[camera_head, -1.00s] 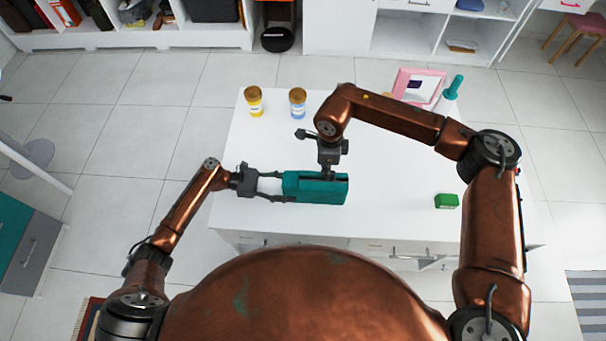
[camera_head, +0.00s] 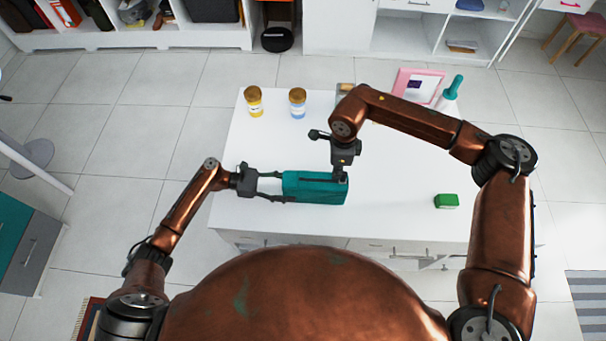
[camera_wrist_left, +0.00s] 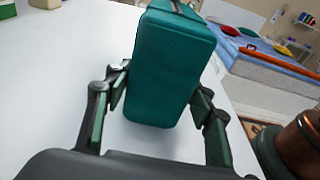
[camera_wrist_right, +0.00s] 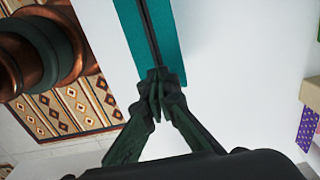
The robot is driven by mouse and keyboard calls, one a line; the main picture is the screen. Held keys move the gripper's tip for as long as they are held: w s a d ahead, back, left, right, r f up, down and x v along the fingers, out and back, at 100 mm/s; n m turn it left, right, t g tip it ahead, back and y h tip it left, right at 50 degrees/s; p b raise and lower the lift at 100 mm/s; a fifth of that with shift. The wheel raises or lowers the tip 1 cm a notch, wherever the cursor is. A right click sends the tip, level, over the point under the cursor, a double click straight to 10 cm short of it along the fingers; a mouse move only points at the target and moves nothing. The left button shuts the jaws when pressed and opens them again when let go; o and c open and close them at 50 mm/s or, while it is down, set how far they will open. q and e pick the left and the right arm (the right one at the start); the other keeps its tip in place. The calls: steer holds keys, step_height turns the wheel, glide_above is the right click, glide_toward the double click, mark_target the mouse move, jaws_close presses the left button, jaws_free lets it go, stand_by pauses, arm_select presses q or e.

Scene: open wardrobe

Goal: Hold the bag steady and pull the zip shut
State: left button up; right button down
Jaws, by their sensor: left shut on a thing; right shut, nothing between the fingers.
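The teal bag (camera_head: 312,190) lies on the white table, with a dark zip line along its top. It also shows in the left wrist view (camera_wrist_left: 170,75) between my left fingers. My left gripper (camera_head: 283,187) is shut on the bag's left end. My right gripper (camera_head: 338,178) points down at the right end of the bag's top, its fingers closed together with nothing seen between them. In the right wrist view the closed fingertips (camera_wrist_right: 160,85) are at the end of the dark zip line (camera_wrist_right: 150,35). The zip's pull tab cannot be made out.
Two brown-lidded jars, one yellow (camera_head: 254,101) and one blue (camera_head: 298,102), stand at the table's back left. A pink frame (camera_head: 418,86) and a teal-topped bottle (camera_head: 450,92) are at the back right. A green block (camera_head: 446,201) lies at right. The table (camera_head: 400,170) is clear between.

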step_height(320, 180, up, 8)
steer(key=a, duration=0.1)
stand_by(0.9)
steer(key=shift+a, duration=0.1)
stand_by(0.6)
arm_select(q)
steer(key=o, duration=1.1)
steer(key=shift+o, duration=0.3)
steer(key=o, duration=0.4)
steer(key=shift+a+r+p, duration=0.15)
steer(key=shift+a+r, duration=0.2)
steer(key=shift+a, duration=0.95)
steer(key=shift+a+r+p, duration=0.2)
steer(key=shift+a+r, duration=0.2)
steer(key=shift+a, duration=0.95)
steer(key=shift+a+r+p, duration=0.15)
steer(key=shift+a+r, duration=0.2)
steer(key=shift+a, duration=0.95)
arm_select(e)
steer(key=shift+r, duration=0.6)
